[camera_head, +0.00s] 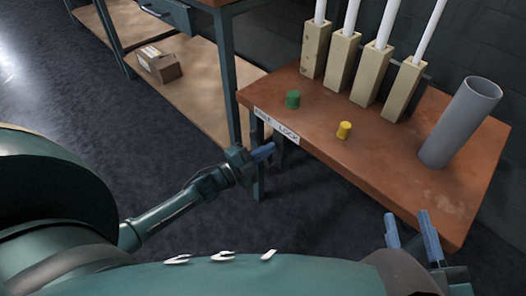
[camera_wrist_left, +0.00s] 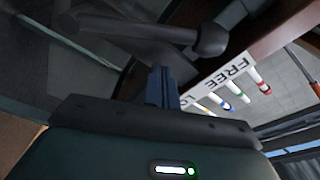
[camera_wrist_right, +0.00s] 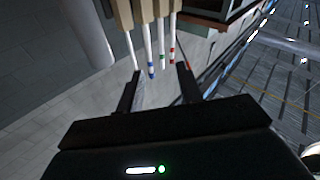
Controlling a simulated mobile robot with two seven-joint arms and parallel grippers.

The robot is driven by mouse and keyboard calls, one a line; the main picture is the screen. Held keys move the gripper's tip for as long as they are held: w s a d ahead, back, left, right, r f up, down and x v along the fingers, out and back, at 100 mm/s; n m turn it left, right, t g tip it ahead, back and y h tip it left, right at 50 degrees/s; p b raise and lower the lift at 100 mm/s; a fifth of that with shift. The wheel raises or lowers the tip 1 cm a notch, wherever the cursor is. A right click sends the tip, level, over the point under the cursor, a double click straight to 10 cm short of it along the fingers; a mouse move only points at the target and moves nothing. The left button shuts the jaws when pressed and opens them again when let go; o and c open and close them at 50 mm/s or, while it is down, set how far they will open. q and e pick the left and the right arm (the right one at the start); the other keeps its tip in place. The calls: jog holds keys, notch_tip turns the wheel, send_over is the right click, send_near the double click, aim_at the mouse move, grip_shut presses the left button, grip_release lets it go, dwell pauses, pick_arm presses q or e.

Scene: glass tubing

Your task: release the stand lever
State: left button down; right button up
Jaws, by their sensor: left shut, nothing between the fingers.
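A dark grey lever with a rounded end (camera_wrist_left: 212,40) crosses the upper part of the left wrist view. In the head view its dark shape (camera_head: 279,142) is mostly hidden behind my left gripper, under the table's front edge. My left gripper (camera_head: 264,152) is shut and empty; its blue fingertips (camera_wrist_left: 161,72) are close to the lever's bar. I cannot tell whether they touch it. A white FREE / LOCK label (camera_head: 277,127) is on the table's edge just above; it also shows in the left wrist view (camera_wrist_left: 235,70). My right gripper (camera_head: 411,222) is open and empty by the table's right front corner.
The brown table (camera_head: 390,155) holds a green knob (camera_head: 293,99), a yellow knob (camera_head: 344,130), a grey cylinder (camera_head: 460,122) and several wooden blocks (camera_head: 340,65) with white tubes. A cardboard box (camera_head: 159,65) sits on a low shelf at left. The floor in front is clear.

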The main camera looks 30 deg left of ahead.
pick_arm(q)
jog(key=p+v, duration=0.2)
jog(key=v, duration=0.7)
jog(key=shift+s, duration=0.5)
